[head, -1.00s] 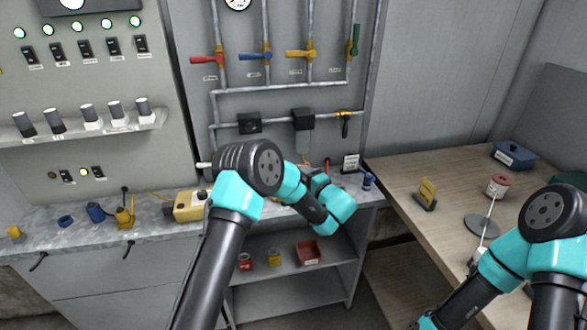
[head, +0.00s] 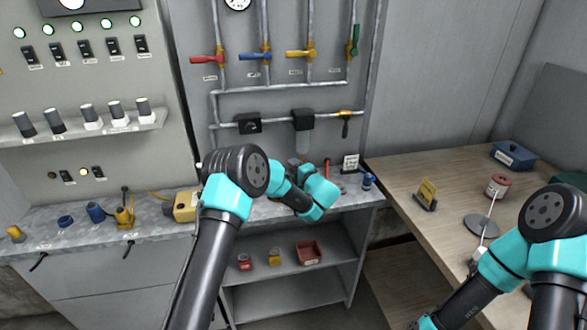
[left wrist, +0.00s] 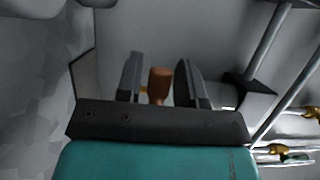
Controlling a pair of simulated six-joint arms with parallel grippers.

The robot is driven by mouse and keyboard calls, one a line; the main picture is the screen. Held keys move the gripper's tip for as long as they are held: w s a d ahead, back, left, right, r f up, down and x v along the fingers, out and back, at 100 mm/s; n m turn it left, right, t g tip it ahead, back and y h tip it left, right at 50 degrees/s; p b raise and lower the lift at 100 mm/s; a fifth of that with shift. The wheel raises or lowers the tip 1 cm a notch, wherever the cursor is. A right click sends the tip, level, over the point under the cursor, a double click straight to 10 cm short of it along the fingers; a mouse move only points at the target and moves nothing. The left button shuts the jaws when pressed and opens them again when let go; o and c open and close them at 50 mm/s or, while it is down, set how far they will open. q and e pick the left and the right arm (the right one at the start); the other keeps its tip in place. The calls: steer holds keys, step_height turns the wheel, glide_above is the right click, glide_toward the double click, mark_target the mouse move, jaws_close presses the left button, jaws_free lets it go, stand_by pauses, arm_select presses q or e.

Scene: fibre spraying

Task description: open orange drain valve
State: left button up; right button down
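The orange drain valve handle (left wrist: 160,84) shows in the left wrist view as a short upright orange grip. It stands between the two dark fingers of my left gripper (left wrist: 160,76), with visible space on both sides. The left gripper is open; I cannot tell how deep the handle lies between the fingers. In the head view my left arm reaches to the pipe wall and covers the orange valve. My right arm is at the lower right, and its gripper is out of the picture.
Red (head: 207,59), blue (head: 254,56), yellow (head: 300,54) and green (head: 355,40) valve handles are on the pipes above. A small sign (head: 350,163) and a blue item (head: 368,181) stand on the counter. A shelf below holds a red bin (head: 308,253). A wooden table (head: 400,172) is right.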

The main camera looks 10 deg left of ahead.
arm_select(q)
jaws_close()
steer(key=shift+r, duration=0.1)
steer(key=shift+r+m+t+y, duration=0.2)
steer(key=shift+r+m, duration=0.1)
steer(key=shift+m, duration=0.45)
steer(key=shift+r+m+t+y, duration=0.2)
steer(key=shift+r+m, duration=0.05)
steer(key=shift+m, duration=0.5)
steer(key=shift+w+d+r+m+t, duration=0.15)
steer(key=shift+r+m+t, duration=0.15)
steer(key=shift+m, duration=0.45)
steer(key=shift+s+d+r+m+t, duration=0.1)
steer(key=shift+d+r+m+t, duration=0.2)
steer(key=shift+m, duration=0.4)
steer(key=shift+w+r+m+t, duration=0.15)
steer(key=shift+m+t, duration=0.25)
steer(key=shift+m, duration=0.35)
steer(key=shift+o, duration=1.5)
jaws_free()
